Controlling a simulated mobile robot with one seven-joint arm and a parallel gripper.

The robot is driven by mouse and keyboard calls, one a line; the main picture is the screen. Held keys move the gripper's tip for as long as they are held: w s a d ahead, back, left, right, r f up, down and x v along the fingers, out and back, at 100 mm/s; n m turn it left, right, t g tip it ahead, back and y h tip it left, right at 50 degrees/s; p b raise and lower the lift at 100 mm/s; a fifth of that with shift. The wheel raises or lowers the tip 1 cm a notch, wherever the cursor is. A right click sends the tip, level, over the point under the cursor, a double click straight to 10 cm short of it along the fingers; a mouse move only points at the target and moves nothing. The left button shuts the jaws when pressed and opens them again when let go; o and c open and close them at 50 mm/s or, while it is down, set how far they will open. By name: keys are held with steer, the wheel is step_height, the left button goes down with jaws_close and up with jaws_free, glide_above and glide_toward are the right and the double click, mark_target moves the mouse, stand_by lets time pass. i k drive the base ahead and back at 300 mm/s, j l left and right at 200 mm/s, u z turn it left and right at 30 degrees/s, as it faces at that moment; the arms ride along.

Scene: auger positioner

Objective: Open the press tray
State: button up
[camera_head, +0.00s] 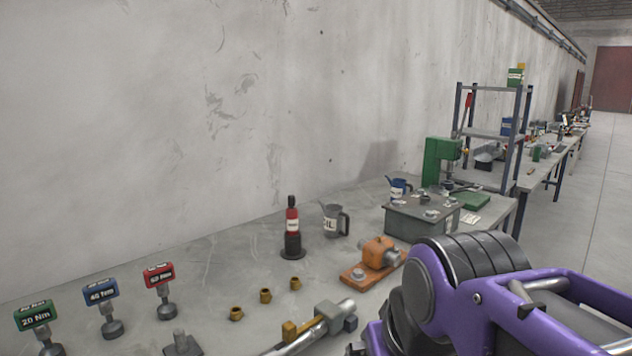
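A green press (440,160) stands on the bench at the right, against the wall side. A flat green plate (472,200) lies at its foot. I cannot tell whether the plate is the press tray, or whether a tray is open or shut. A grey-green box (407,222) with small metal parts on its lid stands in front of the press. My purple arm fills the lower right and hides part of the bench. My gripper is not in view.
On the bench are an orange fixture (377,254), a grey oil jug (335,221), a red-and-black tool (292,228), several brass fittings (265,296) and torque tools with signs (104,303). A shelf rack (492,135) stands behind the press. An open aisle (590,210) runs at right.

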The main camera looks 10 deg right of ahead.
mark_target(448, 184)
steer(key=i+l, duration=0.15)
steer(key=l, duration=0.25)
steer(key=i+l, duration=0.2)
steer(key=l, duration=0.25)
steer(key=i+l, duration=0.15)
steer(key=l, duration=0.25)
steer(key=i+l, duration=0.15)
steer(key=l, duration=0.25)
steer(key=i+l, duration=0.2)
steer(key=l, duration=0.2)
steer(key=i+l, duration=0.15)
steer(key=l, duration=0.3)
steer(key=i+l, duration=0.2)
steer(key=l, duration=0.2)
steer(key=i+l, duration=0.15)
steer(key=l, duration=0.25)
steer(key=z, duration=0.05)
